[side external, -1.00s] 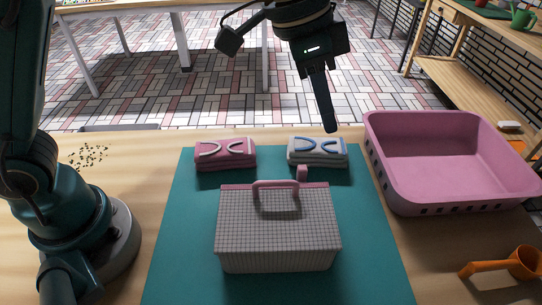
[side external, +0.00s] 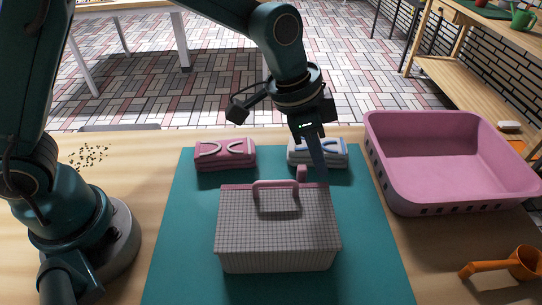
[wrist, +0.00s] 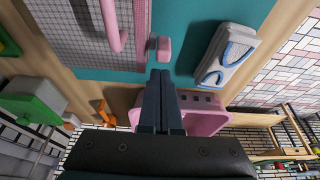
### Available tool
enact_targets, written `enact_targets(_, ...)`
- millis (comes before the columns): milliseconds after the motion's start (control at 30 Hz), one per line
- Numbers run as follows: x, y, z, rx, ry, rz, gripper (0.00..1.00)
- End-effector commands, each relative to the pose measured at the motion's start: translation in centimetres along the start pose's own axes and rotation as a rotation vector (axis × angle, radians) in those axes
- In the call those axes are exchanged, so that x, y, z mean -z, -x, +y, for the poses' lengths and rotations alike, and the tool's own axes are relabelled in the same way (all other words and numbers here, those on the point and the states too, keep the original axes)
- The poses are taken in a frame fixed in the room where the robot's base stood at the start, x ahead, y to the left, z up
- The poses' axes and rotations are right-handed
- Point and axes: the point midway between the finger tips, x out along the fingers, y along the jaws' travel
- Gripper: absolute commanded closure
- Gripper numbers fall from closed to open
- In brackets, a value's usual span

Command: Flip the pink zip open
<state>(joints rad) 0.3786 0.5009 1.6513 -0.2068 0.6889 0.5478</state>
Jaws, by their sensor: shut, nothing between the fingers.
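The pink zip tab (side external: 301,174) stands up at the back edge of a white grid-patterned box (side external: 277,235) with a pink handle (side external: 275,185) and pink trim. In the wrist view the zip tab (wrist: 164,48) sits just beyond my fingertips, beside the pink trim strip (wrist: 140,30). My gripper (side external: 322,180) is shut and empty, pointing down just right of the tab, behind the box's right back corner. In the wrist view its fingertips (wrist: 160,74) are together. A small gap seems to lie between them and the tab.
The box stands on a teal mat (side external: 180,230). Behind it lie a pink folded bundle (side external: 225,155) and a blue-and-white one (side external: 335,158), partly hidden by my gripper. A pink basket (side external: 450,160) stands right, with an orange scoop (side external: 500,265) in front of it.

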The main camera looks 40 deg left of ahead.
Motion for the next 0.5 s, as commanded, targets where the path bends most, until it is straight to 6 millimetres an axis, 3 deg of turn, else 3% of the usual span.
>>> enact_targets(500,-0.92,0.33,0.00,0.000,0.001,0.000,1.00)
